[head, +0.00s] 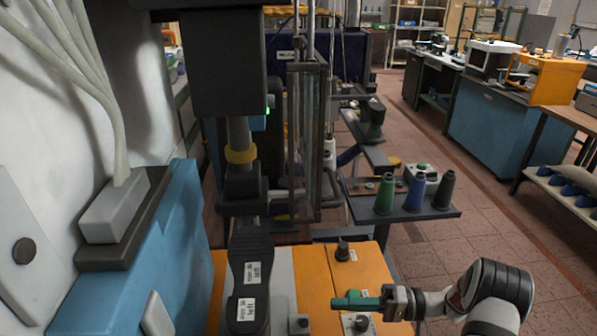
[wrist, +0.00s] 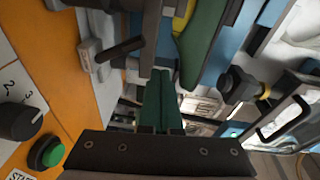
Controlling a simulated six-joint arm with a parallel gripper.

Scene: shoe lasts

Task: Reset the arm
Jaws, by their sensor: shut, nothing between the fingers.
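My gripper (head: 337,304) reaches in from the lower right of the head view, pointing left above the orange machine panel. Its green fingers are together with nothing between them. In the wrist view the closed green fingers (wrist: 161,78) point up the picture from the dark gripper body.
The orange panel (head: 368,270) carries a black knob (head: 343,250); a green button (wrist: 47,152) shows in the wrist view. A dark press column (head: 240,130) rises above the labelled piece. A blue cabinet (head: 140,260) stands left. Thread cones (head: 416,192) stand on a shelf behind.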

